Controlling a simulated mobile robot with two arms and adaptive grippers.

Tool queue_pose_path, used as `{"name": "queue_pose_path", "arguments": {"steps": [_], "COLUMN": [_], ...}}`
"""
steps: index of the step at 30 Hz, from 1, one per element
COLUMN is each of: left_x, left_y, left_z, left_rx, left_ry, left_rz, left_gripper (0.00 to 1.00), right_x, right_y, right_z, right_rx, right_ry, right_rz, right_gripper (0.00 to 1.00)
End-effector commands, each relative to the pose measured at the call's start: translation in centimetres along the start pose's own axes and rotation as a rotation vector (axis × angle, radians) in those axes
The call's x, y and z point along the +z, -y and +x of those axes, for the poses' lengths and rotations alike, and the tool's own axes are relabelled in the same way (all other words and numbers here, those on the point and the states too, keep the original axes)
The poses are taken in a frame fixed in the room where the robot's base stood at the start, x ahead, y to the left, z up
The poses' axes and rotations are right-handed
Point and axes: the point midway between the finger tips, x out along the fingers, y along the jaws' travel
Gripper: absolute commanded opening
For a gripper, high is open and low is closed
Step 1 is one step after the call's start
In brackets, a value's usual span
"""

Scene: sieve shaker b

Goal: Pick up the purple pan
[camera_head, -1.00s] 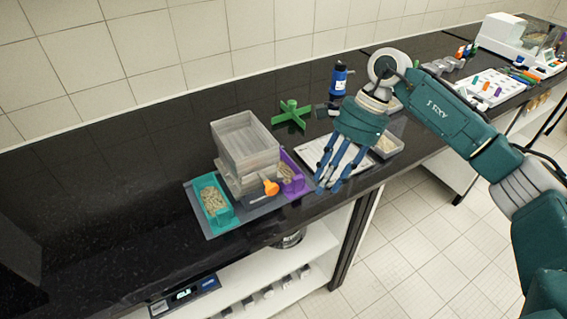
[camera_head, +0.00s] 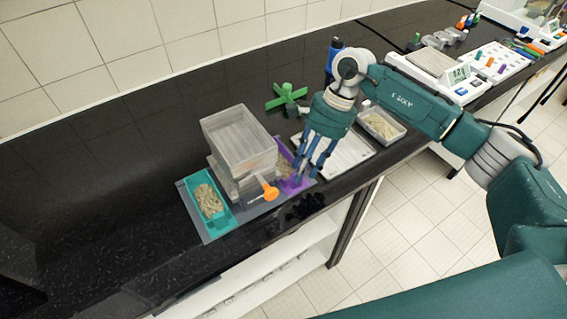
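The purple pan (camera_head: 292,184) sits on the grey base at the right side of the clear stacked sieve box (camera_head: 239,139). It holds some grainy tan material, and the box and my fingers hide part of it. My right gripper (camera_head: 306,176) points down with its blue fingers spread, at the pan's right side. I cannot tell whether the fingers touch the pan. My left gripper is not in view; only a teal arm part of mine crosses the bottom right.
A teal pan (camera_head: 222,217) with grains stands left of the box, and an orange knob (camera_head: 269,191) sticks out in front. The counter's left is clear.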

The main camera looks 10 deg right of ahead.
Motion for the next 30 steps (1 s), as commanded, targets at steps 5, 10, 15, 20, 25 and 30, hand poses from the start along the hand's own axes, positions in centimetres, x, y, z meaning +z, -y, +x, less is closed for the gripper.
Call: {"name": "queue_pose_path", "arguments": {"steps": [5, 10, 15, 20, 25, 30], "left_x": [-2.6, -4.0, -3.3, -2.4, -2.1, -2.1], "left_y": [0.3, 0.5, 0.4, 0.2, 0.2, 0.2], "left_z": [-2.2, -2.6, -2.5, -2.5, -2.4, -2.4], "left_rx": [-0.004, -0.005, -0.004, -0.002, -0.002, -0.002], "left_ry": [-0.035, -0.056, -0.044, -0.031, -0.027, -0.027], "left_rz": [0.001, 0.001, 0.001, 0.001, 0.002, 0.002], "left_gripper": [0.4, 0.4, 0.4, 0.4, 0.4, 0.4], "right_x": [0.2, 0.0, -0.1, 0.0, 0.0, 0.0], "right_y": [0.0, 0.1, 0.1, 0.1, 0.1, 0.1], "right_z": [2.5, 3.9, 4.0, 4.0, 4.0, 3.9], "right_rx": [0.006, 0.003, 0.002, 0.002, 0.001, 0.001], "right_ry": [0.001, 0.0, -0.001, 0.0, 0.0, 0.0], "right_rz": [0.001, 0.001, 0.0, 0.0, 0.0, 0.0], "right_gripper": [0.33, 0.33, 0.33, 0.09, 0.0, 0.0]}}
